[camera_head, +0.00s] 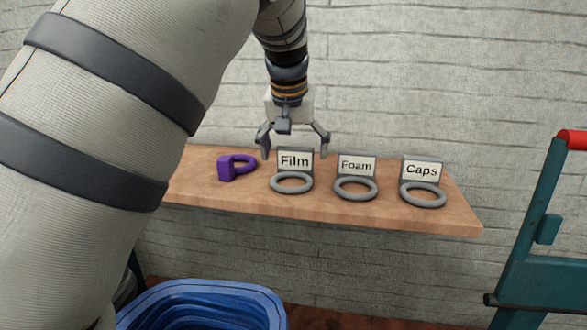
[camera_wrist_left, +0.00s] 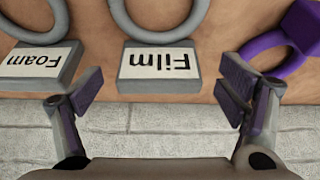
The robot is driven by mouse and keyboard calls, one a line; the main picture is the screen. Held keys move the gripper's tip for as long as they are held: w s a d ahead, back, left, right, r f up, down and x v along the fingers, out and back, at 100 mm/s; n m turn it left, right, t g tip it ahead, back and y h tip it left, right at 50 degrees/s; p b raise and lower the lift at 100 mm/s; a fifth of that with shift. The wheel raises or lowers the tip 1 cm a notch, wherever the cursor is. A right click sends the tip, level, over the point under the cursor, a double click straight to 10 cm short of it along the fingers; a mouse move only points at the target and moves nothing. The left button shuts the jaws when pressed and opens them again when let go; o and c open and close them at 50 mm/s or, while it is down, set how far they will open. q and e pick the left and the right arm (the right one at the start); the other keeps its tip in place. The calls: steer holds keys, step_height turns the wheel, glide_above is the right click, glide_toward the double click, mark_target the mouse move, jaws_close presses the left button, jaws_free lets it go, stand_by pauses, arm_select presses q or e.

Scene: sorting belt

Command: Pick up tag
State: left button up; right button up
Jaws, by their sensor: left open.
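Three grey tags with ring bases stand on a wooden shelf (camera_head: 330,207). They read Film (camera_head: 292,180), Foam (camera_head: 356,187) and Caps (camera_head: 423,193), from left to right. A purple ring with a block (camera_head: 226,168) lies left of the Film tag. My left gripper (camera_head: 294,150) is open, pointing down at the Film tag, with nothing between its fingers. In the left wrist view, the Film tag (camera_wrist_left: 157,66) lies ahead of the spread fingers, roughly centred between them. The Foam tag (camera_wrist_left: 40,66) and the purple ring (camera_wrist_left: 290,42) show at the sides. My right gripper is not seen.
A pale block wall (camera_head: 440,70) stands behind the shelf. A blue basket (camera_head: 262,292) is below at the front. A teal frame with a red handle (camera_head: 530,235) stands at the right. My large grey arm covers the left side of the head view.

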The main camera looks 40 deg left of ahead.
mark_target(292, 171)
arm_select(q)
steer(key=x, duration=0.2)
steer(key=shift+w+f, duration=0.15)
steer(key=shift+f, duration=0.15)
steer(key=c, duration=1.1)
steer(key=shift+r, duration=0.1)
